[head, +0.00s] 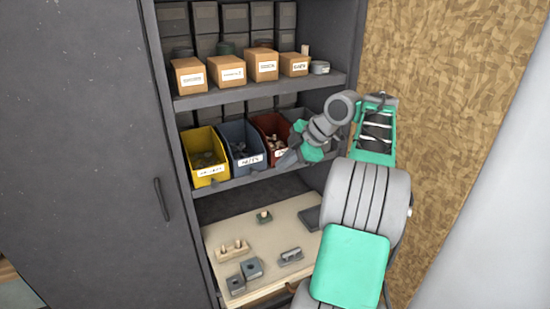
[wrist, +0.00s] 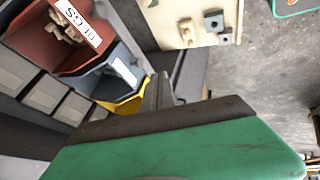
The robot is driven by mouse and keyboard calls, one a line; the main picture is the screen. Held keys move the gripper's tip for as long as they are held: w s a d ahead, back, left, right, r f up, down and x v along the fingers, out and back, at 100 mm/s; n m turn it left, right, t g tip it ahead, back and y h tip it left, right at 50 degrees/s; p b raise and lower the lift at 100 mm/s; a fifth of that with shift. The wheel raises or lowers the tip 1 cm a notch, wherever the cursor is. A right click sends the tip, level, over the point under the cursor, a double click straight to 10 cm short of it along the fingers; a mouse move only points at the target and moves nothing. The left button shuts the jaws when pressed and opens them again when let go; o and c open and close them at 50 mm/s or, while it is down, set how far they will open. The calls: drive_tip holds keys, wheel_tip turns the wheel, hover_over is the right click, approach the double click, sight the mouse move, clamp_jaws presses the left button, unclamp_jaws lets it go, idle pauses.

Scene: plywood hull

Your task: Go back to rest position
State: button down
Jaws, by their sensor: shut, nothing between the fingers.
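My gripper (head: 288,159) is at the middle shelf of the dark cabinet, in front of the red bin (head: 270,124) and the grey bin at its right, which my arm partly hides. In the wrist view my gripper (wrist: 160,80) shows its fingers together, with nothing between them. My arm comes in from the right side of the head view and bends down toward the bins. The red bin holds light-coloured pegs, which also show in the wrist view.
A blue bin (head: 242,146) and a yellow bin (head: 205,157) stand left of the red one. Labelled cardboard boxes (head: 232,71) line the shelf above. Below, a pale board (head: 285,223) carries several small blocks. The cabinet door (head: 90,150) is at the left.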

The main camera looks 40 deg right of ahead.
drive_tip(key=s+d+f+m+g+h, duration=0.15)
drive_tip(key=d+f+m, duration=0.35)
drive_tip(key=f+m, duration=0.65)
drive_tip(key=s+a+f+m+g, duration=0.2)
drive_tip(key=s+a+f+m, duration=0.1)
drive_tip(key=s+m, duration=0.25)
drive_tip(key=s+a+f+m+g, duration=0.1)
drive_tip(key=s+a+f+m, duration=0.25)
drive_tip(key=s, duration=0.25)
drive_tip(key=s+a+r+g+h, duration=0.1)
drive_tip(key=s+a, duration=0.2)
drive_tip(key=a, duration=0.5)
drive_tip(key=s+a+g+h, duration=0.1)
drive_tip(key=s+a, duration=0.2)
drive_tip(key=a, duration=0.4)
drive_tip(key=w+a+r+n+t, duration=0.2)
drive_tip(key=a+r+n, duration=0.1)
drive_tip(key=a, duration=0.3)
drive_tip(key=w+a+r+n+t, duration=0.1)
drive_tip(key=a+r+n, duration=0.2)
drive_tip(key=a, duration=0.4)
drive_tip(key=shift+w+a+r+t, duration=0.3)
drive_tip(key=shift+w+r+t, duration=0.05)
drive_tip(key=shift+r, duration=0.15)
